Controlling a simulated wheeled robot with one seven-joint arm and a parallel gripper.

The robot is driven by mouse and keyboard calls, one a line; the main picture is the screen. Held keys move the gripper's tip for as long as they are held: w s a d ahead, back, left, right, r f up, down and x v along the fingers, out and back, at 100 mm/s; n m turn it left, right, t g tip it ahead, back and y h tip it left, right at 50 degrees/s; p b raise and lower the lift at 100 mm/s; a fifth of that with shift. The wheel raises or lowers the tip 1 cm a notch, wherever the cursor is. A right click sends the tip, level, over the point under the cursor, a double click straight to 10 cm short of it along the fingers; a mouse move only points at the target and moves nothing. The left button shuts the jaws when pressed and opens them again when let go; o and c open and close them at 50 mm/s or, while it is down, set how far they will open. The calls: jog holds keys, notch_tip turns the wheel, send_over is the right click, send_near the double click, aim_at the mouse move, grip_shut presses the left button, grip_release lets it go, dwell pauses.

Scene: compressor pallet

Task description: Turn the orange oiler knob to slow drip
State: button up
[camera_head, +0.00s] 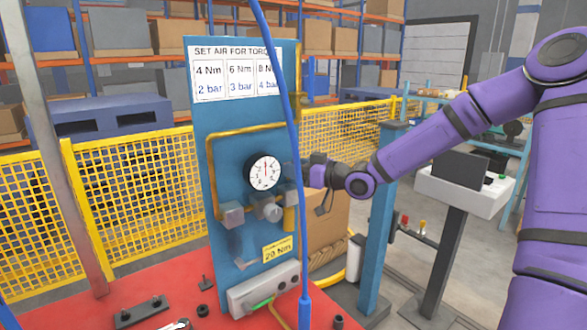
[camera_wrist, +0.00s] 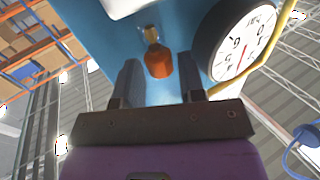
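The orange oiler knob (camera_wrist: 159,65) shows in the wrist view, below a small clear and brass-coloured fitting on the blue panel (camera_wrist: 85,25). My gripper (camera_wrist: 159,76) is open, with one dark finger on each side of the knob. A gap shows between each finger and the knob; I cannot tell how deep the knob sits between them. In the head view my gripper (camera_head: 308,174) is at the right edge of the blue panel (camera_head: 225,155), beside the round gauge (camera_head: 265,171). The knob is not visible there. I see no drip.
The gauge (camera_wrist: 240,43) and a yellow pipe (camera_wrist: 266,60) lie close right of the fingers in the wrist view. In the head view a blue hose (camera_head: 283,90) hangs before the panel, and grey valve fittings (camera_head: 268,208) sit below the gauge. A blue post (camera_head: 380,215) stands right.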

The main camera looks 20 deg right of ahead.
jog(key=shift+w+a, duration=0.15)
jog(key=shift+w, duration=0.05)
jog(key=c, duration=0.6)
jog(key=shift+c, duration=0.2)
jog(key=shift+a+h, duration=0.1)
jog(key=shift+h, duration=0.2)
jog(key=m+t+h, duration=0.1)
jog(key=h, duration=0.1)
jog(key=m+t+h, duration=0.3)
jog(key=m+h, duration=0.1)
jog(key=shift+s+a+h, duration=0.25)
jog(key=shift+a+h, duration=0.05)
jog(key=shift+a, duration=0.1)
jog(key=shift+a+m+t+h, duration=0.1)
jog(key=shift+m+t+h, duration=0.5)
jog(key=shift+m+h, duration=1.5)
jog(key=shift+h, duration=0.7)
